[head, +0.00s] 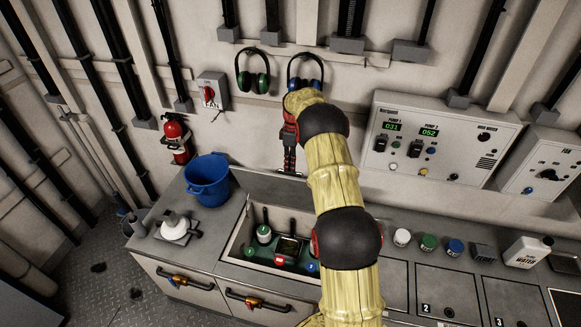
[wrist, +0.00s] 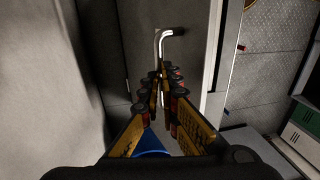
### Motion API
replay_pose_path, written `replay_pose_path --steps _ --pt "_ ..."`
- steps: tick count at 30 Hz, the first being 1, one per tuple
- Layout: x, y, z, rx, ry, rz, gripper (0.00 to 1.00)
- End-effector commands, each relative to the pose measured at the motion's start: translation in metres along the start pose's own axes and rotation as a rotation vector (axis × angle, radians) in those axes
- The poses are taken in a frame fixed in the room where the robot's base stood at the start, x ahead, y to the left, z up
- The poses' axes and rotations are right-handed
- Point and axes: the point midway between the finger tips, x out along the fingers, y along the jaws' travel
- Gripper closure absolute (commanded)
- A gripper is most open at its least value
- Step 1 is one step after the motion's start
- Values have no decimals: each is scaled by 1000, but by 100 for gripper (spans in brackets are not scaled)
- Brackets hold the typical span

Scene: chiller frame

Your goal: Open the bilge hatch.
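The bilge hatch is a grey lid (head: 262,183) standing raised along the back edge of the open well in the bench. My gripper (head: 289,168) points down at the lid's upper edge, on the wall side. In the wrist view a bent metal handle (wrist: 170,33) sits against the grey panel. My gripper (wrist: 163,76) has its fingertips close together around the straight part of this handle. The lid's hinge and most of its handle side are hidden in the head view.
The open well (head: 238,247) holds a green box (head: 265,253) and bottles. A blue bucket (head: 207,180) stands left of the lid. Ear defenders (head: 253,72) hang on the wall above. A control panel (head: 440,138) is right of my arm. Jars (head: 429,242) line the right bench.

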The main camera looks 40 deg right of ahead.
Motion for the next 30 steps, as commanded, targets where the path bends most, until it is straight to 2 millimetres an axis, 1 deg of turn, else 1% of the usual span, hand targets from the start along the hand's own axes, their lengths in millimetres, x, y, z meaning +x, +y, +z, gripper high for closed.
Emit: replay_pose_path --steps 1,12,15,19,26,29,30 --pt "27 -4 6 0 -14 -26 95" --pt "26 -4 6 -1 -15 -25 74" --pt "26 -4 6 -1 -15 -24 71" --pt "26 -4 6 0 -15 -24 69" --pt "23 -3 6 0 -14 -22 69" --pt "15 -2 6 0 -13 -20 73" --pt "10 -2 6 0 -13 -19 73"
